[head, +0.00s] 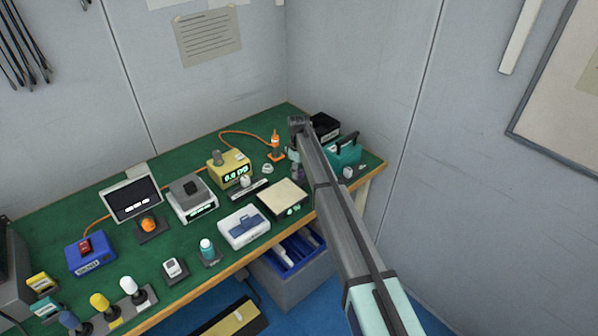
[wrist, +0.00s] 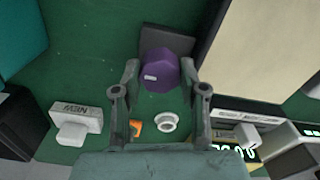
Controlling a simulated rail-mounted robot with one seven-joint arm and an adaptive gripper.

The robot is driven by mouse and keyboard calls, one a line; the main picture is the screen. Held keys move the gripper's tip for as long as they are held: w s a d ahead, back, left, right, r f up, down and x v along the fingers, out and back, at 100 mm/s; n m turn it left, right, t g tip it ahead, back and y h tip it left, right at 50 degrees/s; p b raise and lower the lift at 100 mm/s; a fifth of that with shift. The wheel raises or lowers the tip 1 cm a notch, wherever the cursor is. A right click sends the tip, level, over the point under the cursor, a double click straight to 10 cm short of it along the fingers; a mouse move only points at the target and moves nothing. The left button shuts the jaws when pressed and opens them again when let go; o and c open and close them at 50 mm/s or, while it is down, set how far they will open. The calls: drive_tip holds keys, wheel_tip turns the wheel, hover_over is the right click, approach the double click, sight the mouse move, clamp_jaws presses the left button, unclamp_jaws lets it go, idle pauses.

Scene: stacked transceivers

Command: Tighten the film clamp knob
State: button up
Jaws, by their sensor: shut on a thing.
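A purple faceted knob (wrist: 160,72) with a small white label sits on a dark grey base (wrist: 168,40) in the wrist view. The label is too small to read, so I cannot tell by name whether this is the film clamp knob. My gripper (wrist: 160,74) has one finger on each side of the knob and is shut on it. In the head view the purple knob (head: 298,174) shows only in part beside my arm, and my fingers are mostly hidden there.
A beige panel (head: 281,197) lies close beside the knob. A black bar with a white knob (head: 249,189) and a yellow meter (head: 228,166) stand left of it. A teal case (head: 343,155) and a black bin (head: 324,127) stand behind my arm.

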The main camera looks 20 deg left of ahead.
drive_tip(key=shift+f, duration=0.1)
drive_tip(key=m+b, duration=0.3)
drive_tip(key=shift+f+m, duration=0.1)
drive_tip(key=shift+m, duration=0.3)
drive_tip(key=m+b, duration=0.2)
drive_tip(key=m, duration=0.3)
drive_tip(key=shift+m, duration=0.3)
drive_tip(key=m+b, duration=0.2)
drive_tip(key=m, duration=0.2)
drive_tip(key=shift+m, duration=0.3)
drive_tip(key=shift+r+m+b, duration=0.2)
drive_tip(key=shift+m+b, duration=0.25)
drive_tip(key=shift+m, duration=1.75)
drive_tip(key=o, duration=1.1)
drive_tip(key=shift+o, duration=0.2)
drive_tip(key=shift+r, duration=0.15)
